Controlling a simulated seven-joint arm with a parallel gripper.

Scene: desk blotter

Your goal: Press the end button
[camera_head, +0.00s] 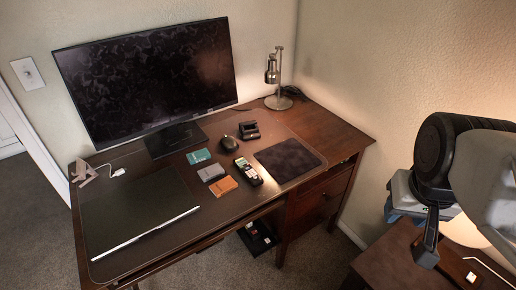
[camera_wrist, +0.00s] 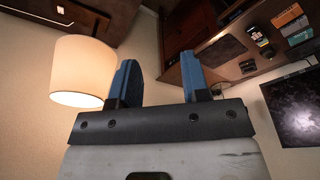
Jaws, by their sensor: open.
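A cordless phone handset (camera_head: 248,171) lies face up on the desk blotter, with a light upper part and a dark keypad. Its separate keys, including the end button, are too small to tell apart. It also shows small in the wrist view (camera_wrist: 261,41), near the upper right. My gripper (camera_wrist: 159,60) has two blue fingers spread apart with nothing between them. In the head view it is at the right, partly hidden behind my arm, well away from the handset and beyond the desk's right side.
A mouse (camera_head: 229,143), a black cradle (camera_head: 249,130), a dark pad (camera_head: 289,160) and card stacks (camera_head: 211,173) surround the handset. A monitor (camera_head: 150,80) and metal lamp (camera_head: 273,72) stand behind; a closed laptop (camera_head: 135,215) lies left. A lit lampshade (camera_wrist: 85,72) is near my gripper.

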